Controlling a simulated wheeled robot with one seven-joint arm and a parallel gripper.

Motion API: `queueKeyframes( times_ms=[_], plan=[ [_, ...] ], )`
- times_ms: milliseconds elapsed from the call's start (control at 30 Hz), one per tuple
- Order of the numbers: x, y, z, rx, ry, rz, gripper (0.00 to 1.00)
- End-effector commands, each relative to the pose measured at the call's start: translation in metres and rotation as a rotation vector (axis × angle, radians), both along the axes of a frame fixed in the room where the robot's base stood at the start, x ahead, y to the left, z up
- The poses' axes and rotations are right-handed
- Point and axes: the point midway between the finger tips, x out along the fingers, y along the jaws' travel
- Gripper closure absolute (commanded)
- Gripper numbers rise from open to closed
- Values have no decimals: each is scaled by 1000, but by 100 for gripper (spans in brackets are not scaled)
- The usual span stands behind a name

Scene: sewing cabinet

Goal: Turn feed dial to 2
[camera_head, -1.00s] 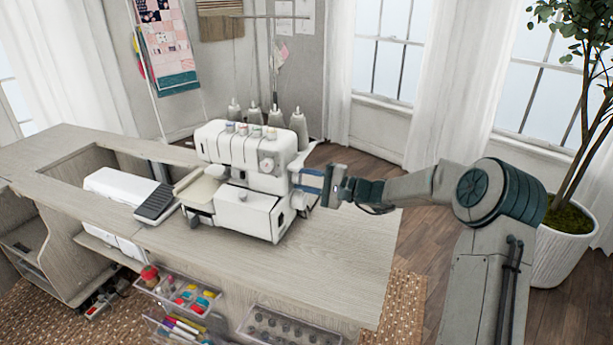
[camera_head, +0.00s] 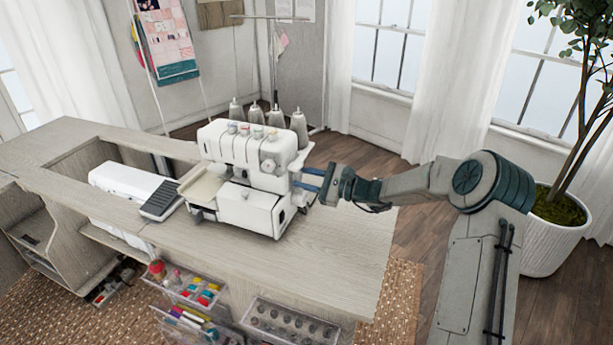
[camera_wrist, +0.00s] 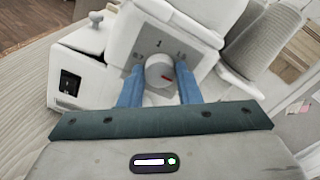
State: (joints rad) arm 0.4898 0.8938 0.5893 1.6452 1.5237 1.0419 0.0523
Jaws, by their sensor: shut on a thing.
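The white sewing machine (camera_head: 250,160) stands on the wooden cabinet top. In the wrist view, the feed dial (camera_wrist: 158,66) is a round light-grey knob with a red mark, on a grey plate on the machine's side. The red mark points right and slightly down in that view. In the head view my gripper (camera_head: 308,181) reaches the machine's right side; the dial is hidden there.
Thread cones (camera_head: 255,115) stand behind the machine. A foot pedal (camera_head: 160,200) and a white machine (camera_head: 125,183) lie to its left. Clear drawers (camera_head: 290,325) stick out at the front. The tabletop right of the machine is clear.

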Motion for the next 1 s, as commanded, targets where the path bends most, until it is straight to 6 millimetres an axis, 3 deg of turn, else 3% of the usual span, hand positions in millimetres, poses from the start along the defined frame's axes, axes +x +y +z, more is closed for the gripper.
queueKeyframes(
  times_ms=[467, 500, 533, 867, 1000],
  plan=[
    [-1, 0, -3, 2, 16, 2, 92],
    [-1, 0, -3, 2, 16, 2, 59],
    [-1, 0, -3, 2, 16, 2, 50],
    [-1, -2, -1, 4, 11, -1, 48],
    [-6, -16, -2, 2, 12, -3, 48]
  ],
)
